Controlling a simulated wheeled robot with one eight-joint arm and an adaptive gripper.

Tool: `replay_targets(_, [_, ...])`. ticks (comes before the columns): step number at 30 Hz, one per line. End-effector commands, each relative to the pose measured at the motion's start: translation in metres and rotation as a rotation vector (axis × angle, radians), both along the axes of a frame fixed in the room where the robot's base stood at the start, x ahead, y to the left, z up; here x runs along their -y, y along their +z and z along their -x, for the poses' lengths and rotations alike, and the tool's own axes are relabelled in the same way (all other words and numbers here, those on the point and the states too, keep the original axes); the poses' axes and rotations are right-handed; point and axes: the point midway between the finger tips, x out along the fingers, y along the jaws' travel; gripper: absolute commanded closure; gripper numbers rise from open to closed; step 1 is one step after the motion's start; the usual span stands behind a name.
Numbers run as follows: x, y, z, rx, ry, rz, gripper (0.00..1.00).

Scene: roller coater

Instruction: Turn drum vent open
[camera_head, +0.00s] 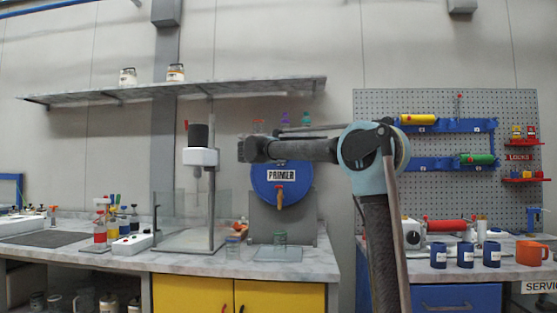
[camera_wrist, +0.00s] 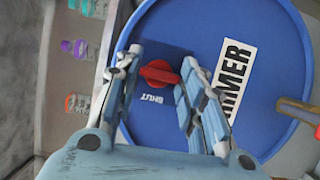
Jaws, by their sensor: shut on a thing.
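The blue drum (camera_head: 268,191) lies on its stand with its round face toward me and a white PRIMER label. It fills much of the wrist view (camera_wrist: 215,30). The red drum vent (camera_wrist: 160,73) is a small knob on the drum face, with the word SHUT printed beside it. My gripper (camera_wrist: 160,66) has one finger on each side of the knob and is shut on it. In the head view my gripper (camera_head: 250,149) is at the drum's upper left edge, and the arm hides the top of the drum and the vent.
Bottles with coloured caps (camera_wrist: 78,47) stand behind the drum. A glass-walled stirrer stand (camera_head: 211,190) is close on the left. A pegboard (camera_head: 440,120) with rollers is at right.

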Motion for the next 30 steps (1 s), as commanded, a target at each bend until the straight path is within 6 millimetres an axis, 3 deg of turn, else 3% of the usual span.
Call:
replay_targets(18, [0.0017,-0.0032,-0.0001,-0.003,-0.004,-0.046,0.87])
replay_targets(19, [0.0016,-0.0032,-0.0002,-0.003,-0.004,-0.046,0.59])
replay_targets(21, [0.0014,-0.0029,-0.0002,-0.002,-0.004,-0.045,0.43])
replay_targets(30, [0.0001,-0.0012,0.0000,-0.001,0.000,-0.043,0.43])
